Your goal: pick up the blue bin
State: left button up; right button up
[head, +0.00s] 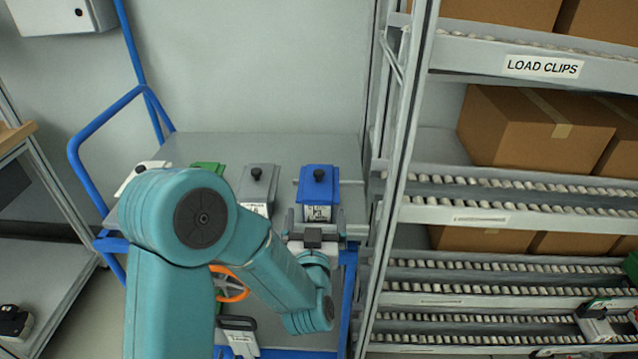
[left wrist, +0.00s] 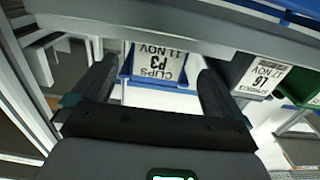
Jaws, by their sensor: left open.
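The blue bin (head: 318,187) stands on the cart's grey top at its right end, with a black knob on top and a white label on its front. My left gripper (head: 316,224) is open at its front, with one finger towards each side. In the left wrist view the blue bin's labelled face (left wrist: 128,66) shows between the two open fingers (left wrist: 158,70). I see no sign that the fingers press on it. The bin's lower front is partly hidden by the gripper in the head view. My right gripper is not in view.
A grey bin (head: 258,181) stands just left of the blue one, then a green bin (head: 207,168) and a white bin (head: 143,170). The roller rack (head: 396,190) rises close on the right, with cardboard boxes (head: 535,128). An orange-handled item (head: 232,285) lies lower on the cart.

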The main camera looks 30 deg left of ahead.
aim_at(319, 194)
pick_arm(q)
jog(key=p+x, duration=0.2)
jog(key=x, duration=0.4)
jog(key=shift+w+p, duration=0.2)
jog(key=shift+p, duration=0.1)
grip_shut()
